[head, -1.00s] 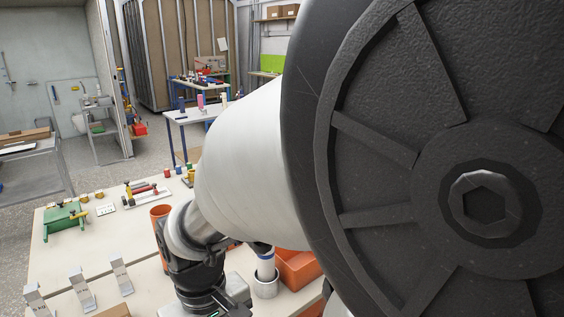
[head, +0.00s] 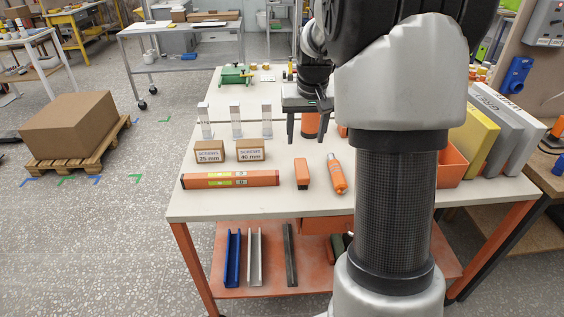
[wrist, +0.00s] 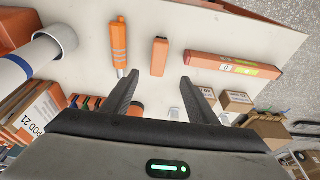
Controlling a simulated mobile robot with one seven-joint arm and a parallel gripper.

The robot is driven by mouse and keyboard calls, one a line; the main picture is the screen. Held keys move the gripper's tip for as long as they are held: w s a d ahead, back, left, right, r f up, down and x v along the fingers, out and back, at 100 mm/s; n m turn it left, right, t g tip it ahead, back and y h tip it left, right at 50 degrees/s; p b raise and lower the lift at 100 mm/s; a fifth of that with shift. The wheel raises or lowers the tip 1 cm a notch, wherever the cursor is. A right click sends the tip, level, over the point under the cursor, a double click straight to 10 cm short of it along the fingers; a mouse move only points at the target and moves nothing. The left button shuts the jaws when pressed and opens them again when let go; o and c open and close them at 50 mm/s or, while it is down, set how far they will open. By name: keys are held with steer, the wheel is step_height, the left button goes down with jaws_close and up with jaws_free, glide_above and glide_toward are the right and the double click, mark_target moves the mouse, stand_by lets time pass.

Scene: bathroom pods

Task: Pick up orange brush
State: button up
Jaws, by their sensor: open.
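Two small orange things lie on the white table. One is a plain orange block (head: 302,174), also in the wrist view (wrist: 159,57). The other is a longer orange piece with pale bands (head: 336,174), left of the block in the wrist view (wrist: 119,45). I cannot tell for sure which one is the brush; no bristles show clearly. My gripper (head: 305,138) points down above the table, behind both in the head view. Its fingers (wrist: 160,80) are apart with nothing between them, and the block lies beyond the fingertips in the wrist view.
An orange level (head: 230,180) lies left of the block. Two small cardboard boxes (head: 230,152) and several clear-grey stands (head: 236,120) are behind it. An orange bin (head: 452,165) and yellow and grey cases (head: 476,140) stand at right. The front table strip is clear.

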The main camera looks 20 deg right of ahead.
steer(key=b, duration=0.1)
glide_toward(302, 168)
steer(key=x, duration=0.4)
steer(key=shift+a+f, duration=0.15)
steer(key=shift+f, duration=0.3)
steer(key=shift+w+d+b+x, duration=0.1)
steer(key=shift+b+x, duration=0.1)
steer(key=shift+x, duration=1.15)
steer(key=shift+w+d+b+x, duration=0.1)
steer(key=shift+b+x, duration=0.1)
steer(key=shift+x, duration=1.15)
steer(key=shift+f, duration=0.2)
